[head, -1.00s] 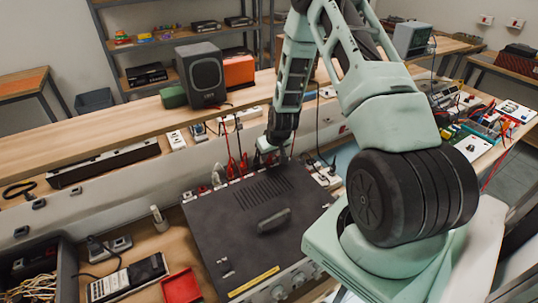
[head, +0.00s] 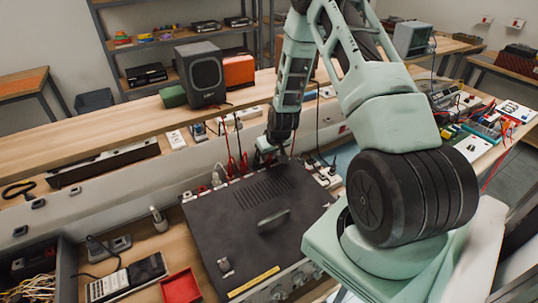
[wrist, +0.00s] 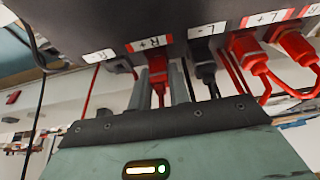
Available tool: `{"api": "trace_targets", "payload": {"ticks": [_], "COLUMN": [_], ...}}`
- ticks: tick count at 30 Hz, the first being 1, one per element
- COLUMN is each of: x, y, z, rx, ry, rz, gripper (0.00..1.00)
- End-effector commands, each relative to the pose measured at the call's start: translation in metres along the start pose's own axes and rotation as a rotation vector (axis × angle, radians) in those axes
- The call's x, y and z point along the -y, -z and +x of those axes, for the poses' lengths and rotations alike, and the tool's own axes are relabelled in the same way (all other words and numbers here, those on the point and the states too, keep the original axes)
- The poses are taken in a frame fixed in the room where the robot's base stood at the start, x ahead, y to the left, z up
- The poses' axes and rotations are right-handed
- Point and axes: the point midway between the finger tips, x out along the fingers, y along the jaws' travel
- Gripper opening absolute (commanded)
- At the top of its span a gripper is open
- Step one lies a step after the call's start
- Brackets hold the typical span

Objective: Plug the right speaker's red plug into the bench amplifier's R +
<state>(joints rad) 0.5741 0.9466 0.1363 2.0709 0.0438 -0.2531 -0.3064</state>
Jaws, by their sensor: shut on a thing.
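My gripper (wrist: 162,88) is shut on a red plug (wrist: 157,70), its grey fingers on either side of it. In the wrist view the plug is at the rear panel of the bench amplifier, right under the R + label (wrist: 150,43). Its tip meets the panel there; I cannot tell how deep it sits. In the head view the amplifier (head: 255,190) is a dark, flat box, and my gripper (head: 268,147) is at its far edge, with the plug hidden. A dark speaker (head: 201,75) stands on the raised shelf; I cannot tell which side's it is.
A black plug (wrist: 205,70) is under L -, and a red plug (wrist: 246,52) under L +, with another red plug (wrist: 296,46) beside it. Red leads (head: 236,150) hang behind the amplifier.

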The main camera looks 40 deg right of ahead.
Motion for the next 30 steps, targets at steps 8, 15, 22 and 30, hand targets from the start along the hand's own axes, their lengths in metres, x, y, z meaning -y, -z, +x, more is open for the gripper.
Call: {"api": "trace_targets", "payload": {"ticks": [8,15,22,30], "x": [0.0000,0.0000,0.0000,0.0000], "y": [-0.0003,-0.0006,-0.0004,-0.0004], "z": [0.0009,0.0015,0.0012,0.0012], "rx": [0.000,0.000,0.000,0.000], "ry": [0.000,0.000,0.000,0.000], "rz": [-0.001,-0.001,-0.001,0.000], "gripper": [0.00,0.00,0.00,0.44]}}
